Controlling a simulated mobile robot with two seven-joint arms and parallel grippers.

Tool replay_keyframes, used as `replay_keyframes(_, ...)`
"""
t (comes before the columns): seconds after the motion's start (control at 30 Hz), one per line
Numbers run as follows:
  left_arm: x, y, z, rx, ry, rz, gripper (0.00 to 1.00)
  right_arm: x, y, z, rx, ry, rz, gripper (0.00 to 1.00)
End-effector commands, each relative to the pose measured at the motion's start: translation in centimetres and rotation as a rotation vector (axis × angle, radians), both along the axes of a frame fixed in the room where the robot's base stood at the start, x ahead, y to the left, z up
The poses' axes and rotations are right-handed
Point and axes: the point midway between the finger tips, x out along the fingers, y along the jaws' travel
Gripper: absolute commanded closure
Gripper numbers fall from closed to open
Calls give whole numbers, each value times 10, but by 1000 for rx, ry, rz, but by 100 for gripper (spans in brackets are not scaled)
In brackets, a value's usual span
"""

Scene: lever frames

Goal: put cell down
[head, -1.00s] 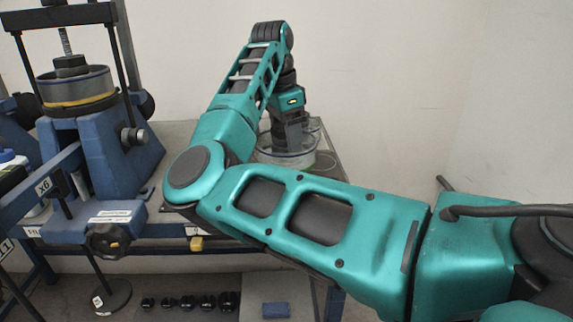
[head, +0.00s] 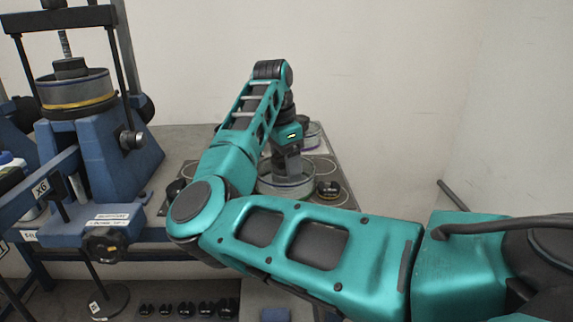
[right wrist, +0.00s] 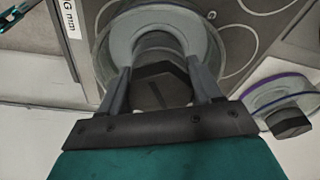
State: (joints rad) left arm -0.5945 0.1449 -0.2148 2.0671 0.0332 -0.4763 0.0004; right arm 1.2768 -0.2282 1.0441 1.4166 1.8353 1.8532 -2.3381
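The cell (head: 287,183) is a clear round dish with a grey top. In the right wrist view the cell (right wrist: 207,38) shows as a ring around a dark six-sided knob (right wrist: 158,86). My right gripper (head: 288,166) points down over it, and its fingers (right wrist: 161,92) are closed in on both sides of the knob. The cell is at or just above the grey mat (head: 322,168) with printed circles; I cannot tell whether it touches. My left gripper is not in view.
A second cell with a purple ring (right wrist: 280,92) stands behind. A dark knobbed piece (head: 328,190) sits right of the held cell. The blue lever frame (head: 100,165) stands at the left. Several black weights (head: 186,310) lie below. My forearm hides part of the bench.

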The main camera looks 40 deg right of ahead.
Motion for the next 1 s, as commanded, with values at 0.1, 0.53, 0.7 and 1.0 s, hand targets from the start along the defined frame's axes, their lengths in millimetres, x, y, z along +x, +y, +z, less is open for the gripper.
replay_keyframes(0.1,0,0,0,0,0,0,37,0,0,0,0,0,0,25)
replay_keyframes(0.53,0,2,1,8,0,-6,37,0,0,3,0,0,0,11)
replay_keyframes(0.7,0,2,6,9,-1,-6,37,1,3,25,0,-3,0,11)
replay_keyframes(1.0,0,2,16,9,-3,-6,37,4,12,89,0,-3,0,11)
